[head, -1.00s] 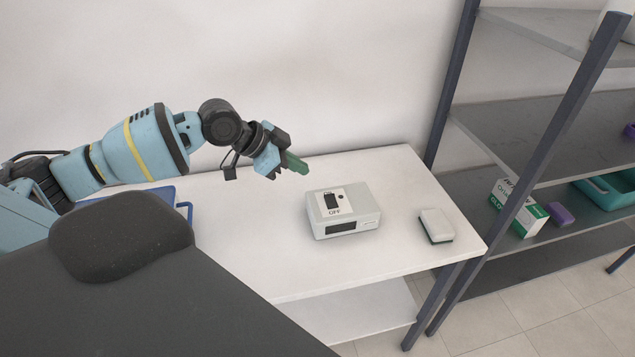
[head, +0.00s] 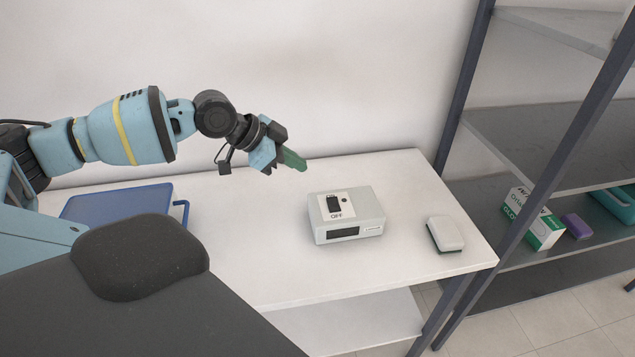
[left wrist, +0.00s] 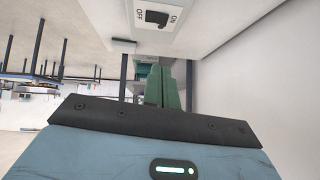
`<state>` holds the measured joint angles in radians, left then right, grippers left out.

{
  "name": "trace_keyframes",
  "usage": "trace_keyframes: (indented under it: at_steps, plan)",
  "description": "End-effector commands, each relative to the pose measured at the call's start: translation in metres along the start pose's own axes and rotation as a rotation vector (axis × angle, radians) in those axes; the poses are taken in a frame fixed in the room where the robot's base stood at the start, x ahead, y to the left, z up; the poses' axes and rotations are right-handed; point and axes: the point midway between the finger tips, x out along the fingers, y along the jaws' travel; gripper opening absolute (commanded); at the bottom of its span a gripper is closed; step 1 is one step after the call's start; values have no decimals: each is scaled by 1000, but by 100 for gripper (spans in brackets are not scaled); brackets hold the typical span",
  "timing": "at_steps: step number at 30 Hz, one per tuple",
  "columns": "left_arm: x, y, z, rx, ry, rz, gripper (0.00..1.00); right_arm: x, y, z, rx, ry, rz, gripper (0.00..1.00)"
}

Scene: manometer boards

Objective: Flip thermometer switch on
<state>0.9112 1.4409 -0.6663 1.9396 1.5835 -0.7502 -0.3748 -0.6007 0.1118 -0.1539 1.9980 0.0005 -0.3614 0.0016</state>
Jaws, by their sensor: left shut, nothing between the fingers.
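The thermometer (head: 362,217) is a pale grey box with a dark display on its front, standing on the white table. On its top is a white plate with a black rocker switch (head: 334,203) and the word OFF readable below it. In the left wrist view the switch (left wrist: 156,18) shows at the top, between the words ON and OFF. My left gripper (head: 293,160) has green fingers, which are shut and empty. It is above the table, to the left of and behind the thermometer, apart from it. The left wrist view also shows the shut fingers (left wrist: 161,88). My right gripper is not in view.
A white and dark block like an eraser (head: 446,233) lies right of the thermometer near the table's (head: 270,262) right edge. A blue tray (head: 120,203) lies at the left. A shelf rack with a box (head: 541,222) and a purple item (head: 577,226) stands at the right.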

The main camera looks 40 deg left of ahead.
Motion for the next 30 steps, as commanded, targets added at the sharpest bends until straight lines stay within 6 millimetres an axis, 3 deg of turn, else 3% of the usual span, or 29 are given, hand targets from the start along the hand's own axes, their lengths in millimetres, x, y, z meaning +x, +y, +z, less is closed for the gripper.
trace_keyframes:
  at_steps: [5,18,24,30]
  plan:
    - [20,1,0,-1,2,3,0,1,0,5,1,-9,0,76]
    - [99,1,-1,-2,1,3,0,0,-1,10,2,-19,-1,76]
    - [117,0,20,-2,-2,1,0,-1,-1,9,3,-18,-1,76]
    - [125,0,28,-1,-1,0,0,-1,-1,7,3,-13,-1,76]
